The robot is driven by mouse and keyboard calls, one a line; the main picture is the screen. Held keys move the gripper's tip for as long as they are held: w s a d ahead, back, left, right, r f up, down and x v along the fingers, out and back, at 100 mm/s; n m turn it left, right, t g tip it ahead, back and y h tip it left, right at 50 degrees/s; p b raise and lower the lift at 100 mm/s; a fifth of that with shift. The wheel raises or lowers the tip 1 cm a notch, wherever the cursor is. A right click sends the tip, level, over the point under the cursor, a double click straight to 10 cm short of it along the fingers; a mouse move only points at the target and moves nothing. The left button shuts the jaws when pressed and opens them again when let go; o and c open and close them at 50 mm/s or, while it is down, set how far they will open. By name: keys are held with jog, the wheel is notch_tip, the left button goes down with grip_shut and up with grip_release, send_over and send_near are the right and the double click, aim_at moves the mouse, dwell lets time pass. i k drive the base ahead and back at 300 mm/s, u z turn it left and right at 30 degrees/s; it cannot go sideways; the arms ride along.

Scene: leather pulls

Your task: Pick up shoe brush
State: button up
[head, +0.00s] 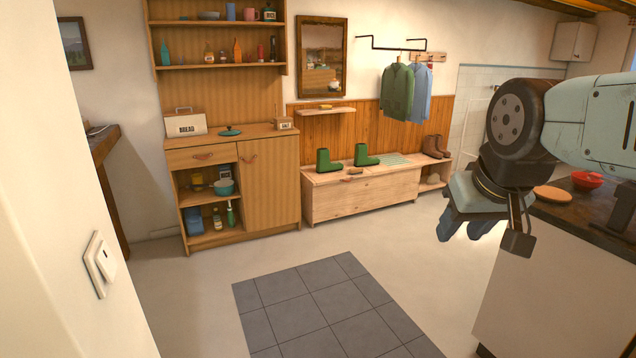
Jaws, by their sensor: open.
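A small brown object (355,171), which looks like the shoe brush, lies on the wooden bench (345,201) between and in front of two green boots; it is too small to see clearly. My gripper (466,228) hangs at the right of the head view, pointing down, open and with nothing seen between its fingers. It is in the foreground, well apart from the bench and the brown object.
Green boots (328,161) stand on the bench, and brown boots (435,146) at its right end. A wooden cupboard (269,187) stands left of it. A white counter (545,285) is below my arm at right. Floor before the bench is clear around grey tiles (325,305).

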aim_at(358, 170)
jog(key=i, duration=3.75)
jog(key=z, duration=0.25)
